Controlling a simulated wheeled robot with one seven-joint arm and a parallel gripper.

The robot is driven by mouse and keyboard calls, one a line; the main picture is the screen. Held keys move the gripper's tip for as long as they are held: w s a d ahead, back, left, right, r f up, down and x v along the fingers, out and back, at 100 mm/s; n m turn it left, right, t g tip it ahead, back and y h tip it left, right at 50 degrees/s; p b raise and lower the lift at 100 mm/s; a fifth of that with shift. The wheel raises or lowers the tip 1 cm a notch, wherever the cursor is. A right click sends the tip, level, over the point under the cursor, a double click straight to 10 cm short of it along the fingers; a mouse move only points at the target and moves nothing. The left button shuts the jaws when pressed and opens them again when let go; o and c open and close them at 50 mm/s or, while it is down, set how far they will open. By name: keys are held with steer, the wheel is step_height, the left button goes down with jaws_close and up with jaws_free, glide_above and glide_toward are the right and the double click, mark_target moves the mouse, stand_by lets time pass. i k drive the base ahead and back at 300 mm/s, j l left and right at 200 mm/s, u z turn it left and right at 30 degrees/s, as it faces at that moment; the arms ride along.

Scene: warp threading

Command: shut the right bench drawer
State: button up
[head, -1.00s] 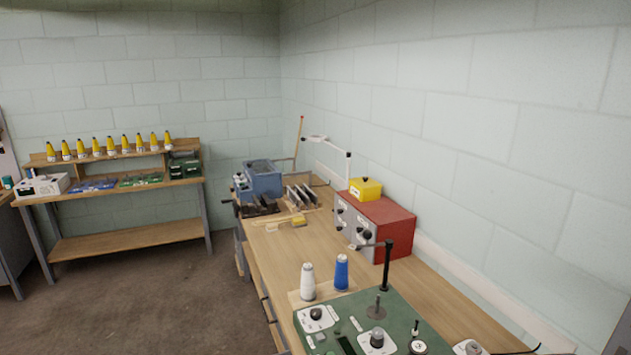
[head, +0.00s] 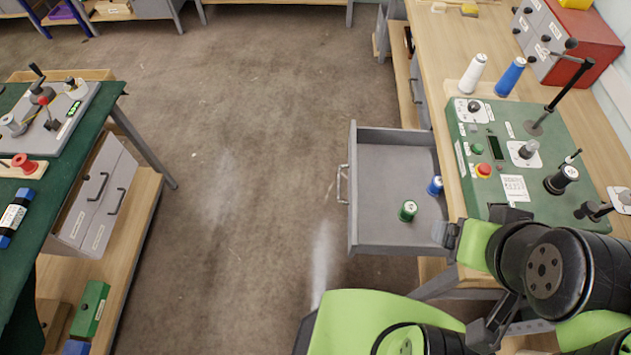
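The grey bench drawer (head: 355,217) stands pulled out from the left side of the wooden bench (head: 446,95). Its front, with a metal bar handle (head: 340,184), faces left over the floor. A green spool (head: 407,211) and a blue spool (head: 435,186) are inside the drawer. My gripper (head: 447,234) shows as a small dark end at the drawer's lower right side, beside my green and black arm. It is well away from the handle. Whether its fingers are open or shut cannot be made out, and my arm hides part of the bench.
A green control panel (head: 515,140) with knobs sits on the bench, with a white cone (head: 473,74) and blue cone (head: 511,76) behind it. A green-topped table (head: 75,140) stands at left. The concrete floor (head: 230,170) between is clear.

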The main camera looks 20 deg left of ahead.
mark_target(388, 168)
steer(key=i+j+u, duration=0.4)
steer(key=j+u, duration=0.15)
steer(key=j, duration=0.4)
steer(key=u, duration=0.5)
steer(key=l+u, duration=0.15)
steer(key=u, duration=0.8)
steer(key=l+u, duration=0.15)
steer(key=u, duration=0.35)
